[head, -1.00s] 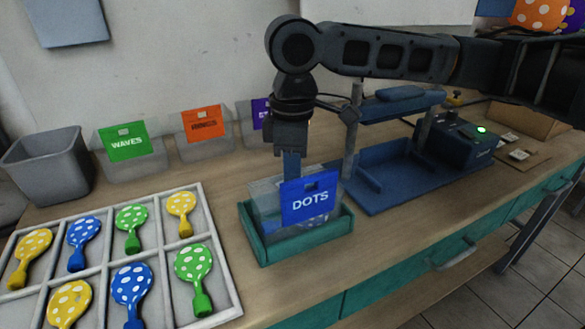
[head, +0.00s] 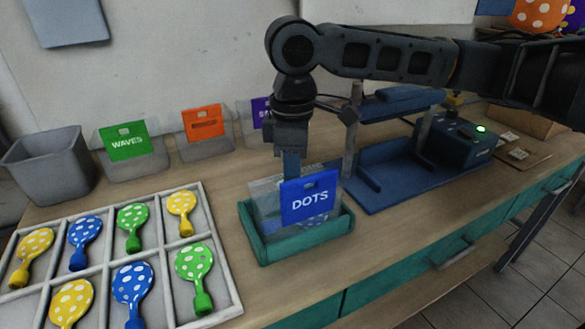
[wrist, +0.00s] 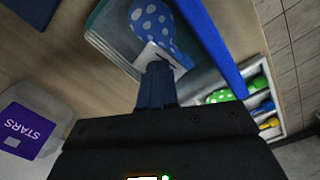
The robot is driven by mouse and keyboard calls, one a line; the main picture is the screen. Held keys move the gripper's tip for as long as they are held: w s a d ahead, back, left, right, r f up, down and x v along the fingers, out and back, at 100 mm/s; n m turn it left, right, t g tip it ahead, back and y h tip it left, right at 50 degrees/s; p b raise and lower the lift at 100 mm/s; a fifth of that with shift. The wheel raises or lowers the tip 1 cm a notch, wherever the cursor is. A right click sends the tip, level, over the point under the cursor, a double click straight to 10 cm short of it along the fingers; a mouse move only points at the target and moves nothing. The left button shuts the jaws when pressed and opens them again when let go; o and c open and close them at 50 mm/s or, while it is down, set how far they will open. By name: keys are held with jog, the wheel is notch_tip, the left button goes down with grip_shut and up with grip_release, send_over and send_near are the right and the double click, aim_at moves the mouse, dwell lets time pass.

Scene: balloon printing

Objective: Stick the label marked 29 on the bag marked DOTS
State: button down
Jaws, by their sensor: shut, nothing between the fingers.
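The DOTS bag is a clear bag with a blue card (head: 310,198) marked DOTS. It stands in a teal tray (head: 303,245) at the front middle of the bench. My gripper (head: 291,172) points down behind the blue card, at the bag's clear part. In the wrist view my gripper's fingers (wrist: 158,74) are shut, with their tips at a white label (wrist: 150,56) over the bag. The label's number cannot be read, and the fingers hide part of it. A blue balloon with white dots (wrist: 152,22) shows inside the bag.
A divided tray of dotted balloons (head: 104,262) lies at left. A grey bin (head: 48,165) and bags marked WAVES (head: 125,142) and STARS (wrist: 27,130) stand behind. A blue press (head: 395,180) and a brown sheet with small white labels (head: 518,154) are at right.

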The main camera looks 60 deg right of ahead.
jog(key=shift+r+p, duration=3.35)
jog(key=shift+r, duration=0.15)
